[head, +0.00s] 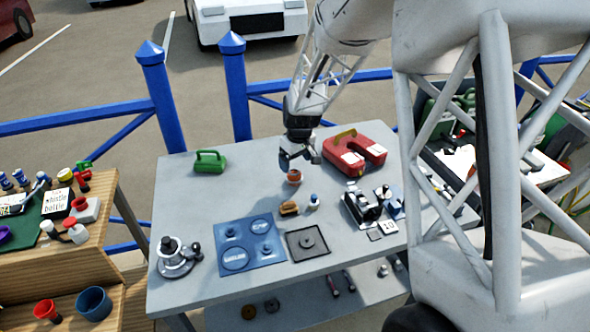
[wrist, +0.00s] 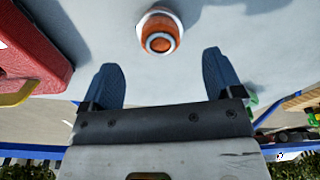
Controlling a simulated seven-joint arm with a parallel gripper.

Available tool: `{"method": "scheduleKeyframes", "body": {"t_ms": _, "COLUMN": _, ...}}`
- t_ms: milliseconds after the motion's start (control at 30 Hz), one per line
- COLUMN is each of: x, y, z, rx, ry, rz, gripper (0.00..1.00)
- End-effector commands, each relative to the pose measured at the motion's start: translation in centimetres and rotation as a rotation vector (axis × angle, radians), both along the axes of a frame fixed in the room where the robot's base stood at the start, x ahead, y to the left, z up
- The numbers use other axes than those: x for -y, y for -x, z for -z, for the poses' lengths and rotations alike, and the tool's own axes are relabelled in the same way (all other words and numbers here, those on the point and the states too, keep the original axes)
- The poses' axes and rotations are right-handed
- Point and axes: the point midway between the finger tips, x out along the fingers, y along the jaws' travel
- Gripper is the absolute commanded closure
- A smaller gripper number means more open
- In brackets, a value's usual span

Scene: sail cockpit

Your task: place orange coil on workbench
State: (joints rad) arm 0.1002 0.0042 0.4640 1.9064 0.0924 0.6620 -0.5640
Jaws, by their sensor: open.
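The orange coil (head: 294,176) sits on the grey workbench (head: 190,225), a little behind the middle. In the wrist view the orange coil (wrist: 160,32) is a round orange piece with a pale rim and centre, lying beyond the fingertips. My gripper (head: 297,158) is just above and behind the coil in the head view. In the wrist view its two blue fingers (wrist: 160,78) are spread apart with nothing between them. The fingers look clear of the coil.
A red horseshoe-shaped case (head: 352,150) lies right of my gripper. A green case (head: 210,161) is at the back left. A brown item (head: 289,208), a small white bottle (head: 314,201), a blue mat (head: 250,243) and a dark square tray (head: 306,243) lie in front.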

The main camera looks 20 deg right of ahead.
Motion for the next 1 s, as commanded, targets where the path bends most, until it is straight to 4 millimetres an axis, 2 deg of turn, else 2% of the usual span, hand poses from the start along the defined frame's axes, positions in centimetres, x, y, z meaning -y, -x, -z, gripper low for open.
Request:
{"method": "scheduleKeyframes", "body": {"t_ms": 200, "x": 0.1, "y": 0.3, "z": -3.2, "rx": 0.001, "ry": 0.000, "rz": 0.000, "gripper": 0.14}}
{"method": "scheduleKeyframes", "body": {"t_ms": 400, "x": 0.2, "y": 0.5, "z": -4.7, "rx": 0.000, "ry": -0.001, "rz": 0.000, "gripper": 0.14}}
{"method": "scheduleKeyframes", "body": {"t_ms": 1000, "x": 0.2, "y": 0.6, "z": -5.1, "rx": 0.000, "ry": 0.000, "rz": 0.000, "gripper": 0.14}}
